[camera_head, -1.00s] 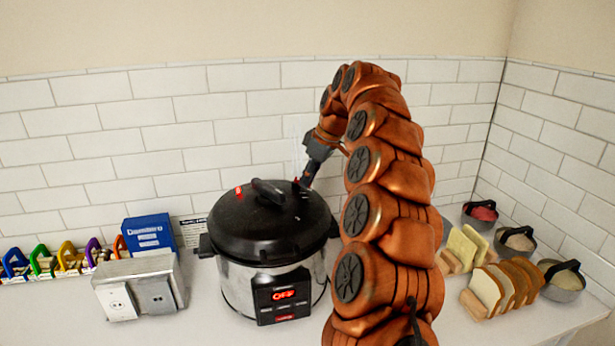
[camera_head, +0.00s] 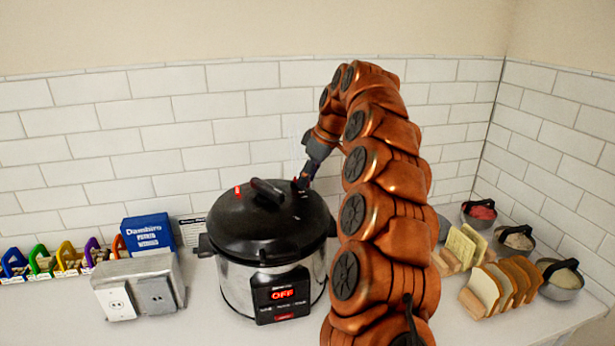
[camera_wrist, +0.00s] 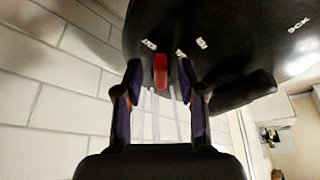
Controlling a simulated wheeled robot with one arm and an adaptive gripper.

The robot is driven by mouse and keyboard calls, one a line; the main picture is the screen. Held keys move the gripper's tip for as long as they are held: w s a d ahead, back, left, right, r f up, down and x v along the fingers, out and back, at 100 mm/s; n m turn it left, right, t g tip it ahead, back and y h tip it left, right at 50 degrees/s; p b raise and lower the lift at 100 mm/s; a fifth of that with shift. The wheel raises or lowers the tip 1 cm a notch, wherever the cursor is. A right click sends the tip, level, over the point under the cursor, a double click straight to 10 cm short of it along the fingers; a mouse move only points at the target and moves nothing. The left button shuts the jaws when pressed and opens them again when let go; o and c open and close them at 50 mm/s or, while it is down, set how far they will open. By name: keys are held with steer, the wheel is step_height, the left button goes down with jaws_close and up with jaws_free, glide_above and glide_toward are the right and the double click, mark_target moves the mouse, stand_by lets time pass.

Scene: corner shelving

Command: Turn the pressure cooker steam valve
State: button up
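The pressure cooker (camera_head: 268,232) stands on the counter with its black lid on and its front panel lit with "OFF". My gripper (camera_head: 303,183) reaches down to the rear right of the lid. In the wrist view the red steam valve (camera_wrist: 160,72) lies between the two fingertips of my gripper (camera_wrist: 160,75). The fingers are apart, one on each side of the valve, with a gap showing on both sides. White lettering is printed on the lid beside the valve. In the head view the gripper largely hides the valve.
A metal outlet box (camera_head: 140,287) and a blue box (camera_head: 150,235) stand left of the cooker. Bread slices in a holder (camera_head: 503,284) and several small bowls are at the right. The tiled wall (camera_head: 220,120) is close behind the cooker.

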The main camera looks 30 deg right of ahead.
steer(key=shift+r, duration=0.1)
steer(key=v, duration=0.7)
stand_by(0.5)
steer(key=shift+s+r, duration=0.1)
steer(key=shift+s, duration=0.05)
stand_by(0.5)
